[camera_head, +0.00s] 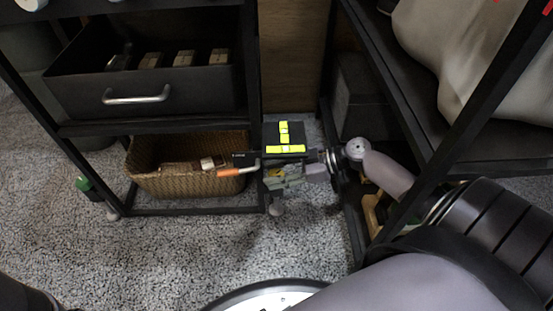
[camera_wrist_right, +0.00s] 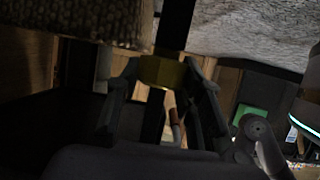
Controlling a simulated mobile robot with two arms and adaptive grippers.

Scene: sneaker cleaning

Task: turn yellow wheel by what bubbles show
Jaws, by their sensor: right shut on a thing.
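My right gripper (camera_head: 275,182) is low between the two black racks, beside the lower shelf at left. In the right wrist view its two fingers (camera_wrist_right: 162,84) are closed on a yellow piece (camera_wrist_right: 163,71), which looks like the yellow wheel. The piece lies between the fingertips, in front of a dark upright post. In the head view the wheel is mostly hidden by the gripper, and its turn angle cannot be told. No bubbles can be made out. My left gripper is not in view.
A woven basket (camera_head: 150,181) stands on the lower left shelf, with an orange-handled tool (camera_head: 230,172) at its right side. A black drawer (camera_head: 180,89) is above. The right rack (camera_head: 400,120) crowds my right arm. Grey carpet (camera_head: 160,245) is open in front.

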